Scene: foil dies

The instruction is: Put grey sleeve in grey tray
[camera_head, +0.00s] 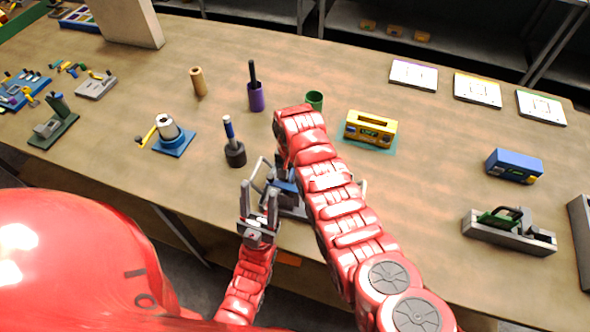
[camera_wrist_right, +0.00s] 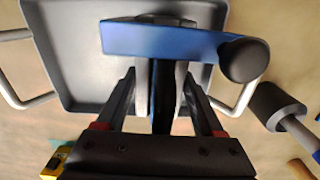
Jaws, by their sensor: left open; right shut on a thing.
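The grey tray (camera_wrist_right: 72,60) with wire handles fills the upper part of the right wrist view; in the head view it shows partly (camera_head: 291,211) behind my right arm. My right gripper (camera_wrist_right: 158,88) is shut on a blue bar (camera_wrist_right: 185,42) with a black round knob, held over the tray. A grey rounded part shows at the bar's far edge; I cannot tell if it is the grey sleeve. Contact with the tray is unclear. My left gripper (camera_head: 259,205) is open and empty at the tray's left front. A pale grey cylinder (camera_head: 167,127) stands on a blue base.
A dark grey cylinder with a blue-topped rod (camera_head: 235,153), a purple cup (camera_head: 256,97) and a green cup (camera_head: 314,98) stand behind the tray. A yellow box (camera_head: 370,130) stands right of my arm. A blue box (camera_head: 514,166) and grey holder (camera_head: 510,233) stand farther right, with clear tabletop between.

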